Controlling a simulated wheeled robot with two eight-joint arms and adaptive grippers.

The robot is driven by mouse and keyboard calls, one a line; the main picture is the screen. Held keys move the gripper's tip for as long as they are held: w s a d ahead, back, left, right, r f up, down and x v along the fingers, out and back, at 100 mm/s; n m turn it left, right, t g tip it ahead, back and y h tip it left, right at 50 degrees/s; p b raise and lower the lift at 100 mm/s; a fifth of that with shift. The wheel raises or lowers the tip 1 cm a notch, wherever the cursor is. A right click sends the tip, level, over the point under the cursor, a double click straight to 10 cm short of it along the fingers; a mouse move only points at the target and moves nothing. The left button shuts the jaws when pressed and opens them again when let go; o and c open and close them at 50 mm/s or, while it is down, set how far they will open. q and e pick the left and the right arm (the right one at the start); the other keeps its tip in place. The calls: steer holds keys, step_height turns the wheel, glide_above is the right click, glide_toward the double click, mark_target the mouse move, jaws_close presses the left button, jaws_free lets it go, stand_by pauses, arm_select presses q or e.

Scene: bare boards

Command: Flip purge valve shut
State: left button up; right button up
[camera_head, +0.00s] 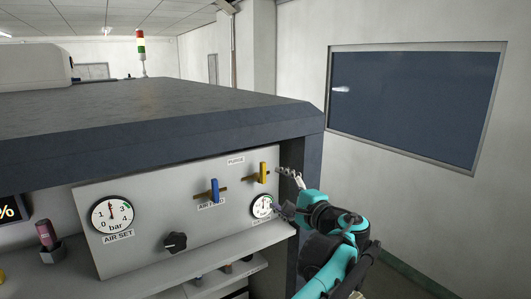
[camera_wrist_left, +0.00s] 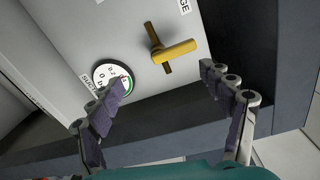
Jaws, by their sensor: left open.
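The purge valve (camera_head: 262,173) has a yellow lever standing upright across a short brass pipe stub, beside the PURGE label on the grey panel. It also shows in the left wrist view (camera_wrist_left: 177,52), just beyond the fingertips. My left gripper (camera_head: 285,190) is open and empty, right of the valve in the head view. Its fingers (camera_wrist_left: 163,79) are spread, one near the suction gauge and one near the lever's end. I see no clear contact with the lever. My right gripper is not in view.
A blue-levered valve (camera_head: 214,190) sits left of the yellow one. The small suction gauge (camera_head: 262,206) is just below it. A black knob (camera_head: 175,242) and a bar gauge (camera_head: 112,214) are further left. A dark frame post (camera_head: 311,150) edges the panel's right; a ledge runs below.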

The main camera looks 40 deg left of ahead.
mark_target(265, 171)
arm_select(q)
steer(key=w+a, duration=0.1)
steer(key=a, duration=0.1)
steer(key=w+a+r+p, duration=0.1)
steer(key=a, duration=0.1)
steer(key=w+a+r+p, duration=0.1)
steer(key=a, duration=0.2)
steer(key=shift+w+a, duration=0.1)
steer(key=shift+w, duration=0.15)
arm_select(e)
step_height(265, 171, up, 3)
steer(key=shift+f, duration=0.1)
arm_select(q)
steer(key=shift+c, duration=0.3)
steer(key=c, duration=1)
